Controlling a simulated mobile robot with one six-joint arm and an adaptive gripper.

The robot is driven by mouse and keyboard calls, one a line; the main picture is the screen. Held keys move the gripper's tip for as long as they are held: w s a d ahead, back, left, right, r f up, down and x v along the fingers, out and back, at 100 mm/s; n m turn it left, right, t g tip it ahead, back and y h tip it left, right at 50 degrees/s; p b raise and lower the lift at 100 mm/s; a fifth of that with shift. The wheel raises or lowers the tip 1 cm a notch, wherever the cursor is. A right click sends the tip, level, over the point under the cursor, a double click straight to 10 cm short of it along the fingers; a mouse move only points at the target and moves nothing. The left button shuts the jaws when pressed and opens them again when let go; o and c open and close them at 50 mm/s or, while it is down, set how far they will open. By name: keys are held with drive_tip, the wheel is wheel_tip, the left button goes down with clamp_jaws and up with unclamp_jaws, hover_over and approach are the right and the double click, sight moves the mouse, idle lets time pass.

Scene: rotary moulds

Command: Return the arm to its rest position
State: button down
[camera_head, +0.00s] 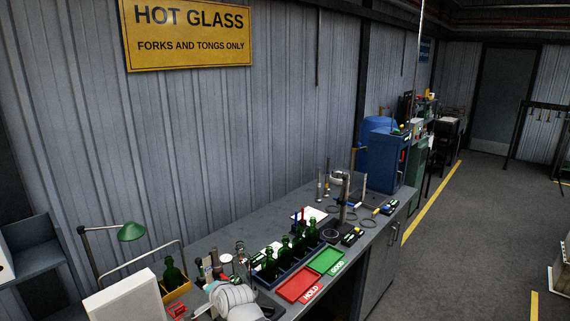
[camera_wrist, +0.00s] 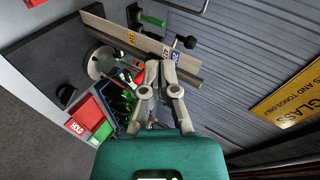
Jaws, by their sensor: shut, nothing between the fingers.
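My gripper (camera_wrist: 161,66) shows in the wrist view, with its pale fingers drawn together at the tips and nothing between them. Its teal body (camera_wrist: 145,155) fills the bottom middle of that view. The fingers are above the workbench, in front of a pale beam with number labels (camera_wrist: 140,45); I cannot tell how far apart they are. In the head view, pale rounded parts at the bottom may belong to my arm, and my fingertips cannot be made out there.
The workbench (camera_head: 262,212) runs along the corrugated wall. It bears a red HOLD tray (camera_head: 300,285), a green GOOD tray (camera_head: 326,262), green bottles (camera_head: 284,248) in a dark rack, and a green lamp (camera_head: 131,232). A blue cabinet (camera_head: 385,160) stands beyond.

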drive_tip(key=d+f+n+g+h+b, duration=0.1)
drive_tip(key=d+f+h, duration=0.15)
drive_tip(key=d, duration=0.35)
drive_tip(key=d+f+n+g+h+b, duration=0.1)
drive_tip(key=d+f+n, duration=0.1)
drive_tip(key=d+f, duration=0.35)
drive_tip(key=s+d+f+n+g+h+b, duration=0.1)
drive_tip(key=s+d+f+g, duration=0.1)
drive_tip(key=d, duration=0.7)
drive_tip(key=s+d+f+n+g+h+b, duration=0.1)
drive_tip(key=s+d, duration=0.3)
drive_tip(key=d, duration=0.5)
drive_tip(key=s+d+f+n+g+h+b, duration=0.1)
drive_tip(key=s+d+f+n+g+h, duration=0.1)
drive_tip(key=d, duration=0.8)
drive_tip(key=shift+s+f+n+g, duration=0.3)
drive_tip(key=shift+s+f+g, duration=0.65)
drive_tip(key=shift+g, duration=0.15)
